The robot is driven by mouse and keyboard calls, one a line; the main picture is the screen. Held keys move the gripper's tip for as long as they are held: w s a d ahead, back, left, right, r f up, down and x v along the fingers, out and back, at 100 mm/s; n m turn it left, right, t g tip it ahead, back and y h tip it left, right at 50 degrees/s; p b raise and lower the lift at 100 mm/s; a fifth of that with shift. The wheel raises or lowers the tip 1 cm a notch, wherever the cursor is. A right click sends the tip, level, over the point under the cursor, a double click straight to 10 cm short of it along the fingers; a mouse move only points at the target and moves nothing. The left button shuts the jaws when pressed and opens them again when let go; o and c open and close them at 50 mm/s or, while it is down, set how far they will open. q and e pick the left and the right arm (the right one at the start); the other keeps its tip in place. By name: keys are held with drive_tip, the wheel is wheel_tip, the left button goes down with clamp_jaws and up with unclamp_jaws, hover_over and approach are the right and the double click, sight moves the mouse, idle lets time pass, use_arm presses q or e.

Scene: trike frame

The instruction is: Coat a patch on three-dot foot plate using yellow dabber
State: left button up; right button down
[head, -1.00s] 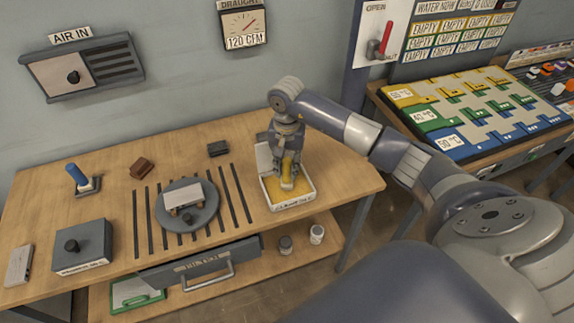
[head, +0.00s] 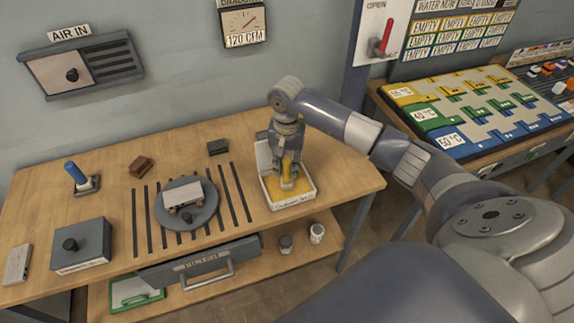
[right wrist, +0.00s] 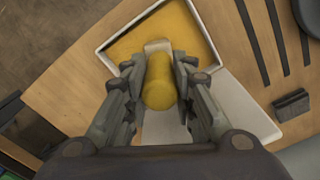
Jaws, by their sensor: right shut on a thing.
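My right gripper (head: 287,160) is shut on the yellow dabber (head: 288,170), which also shows between the fingers in the right wrist view (right wrist: 159,92). The dabber stands upright with its pale lower end at the yellow surface in an open white tray (head: 308,201); I cannot tell how firmly it touches. A light plate (head: 188,195) on small feet sits on a round grey turntable (head: 186,218) left of the tray. Its dots are too small to make out, so I cannot tell whether it is the three-dot foot plate. My left gripper is not in view.
A blue-handled tool (head: 77,174), a brown block (head: 142,166), a dark block (head: 217,147) and a grey box with a knob (head: 82,245) stand on the wooden table. Dark slots flank the turntable. Small jars (head: 316,233) stand on the lower shelf.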

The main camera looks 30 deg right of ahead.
drive_tip(key=shift+f, duration=0.1)
idle(1.1)
drive_tip(key=shift+r, duration=0.9)
drive_tip(key=shift+r+p, duration=1.5)
drive_tip(key=shift+r, duration=1.2)
drive_tip(key=s+a+r+n+b, duration=0.1)
drive_tip(key=s+a+r+n, duration=0.2)
drive_tip(key=s+a, duration=0.3)
drive_tip(key=s+a+r+n+b, duration=0.2)
drive_tip(key=s+a+r+n, duration=0.1)
drive_tip(key=s+a+n, duration=0.2)
drive_tip(key=s+a, duration=0.2)
drive_tip(key=s, duration=0.2)
drive_tip(key=shift+a+r+n, duration=0.25)
drive_tip(key=shift+r+n, duration=0.1)
drive_tip(key=shift+n, duration=0.05)
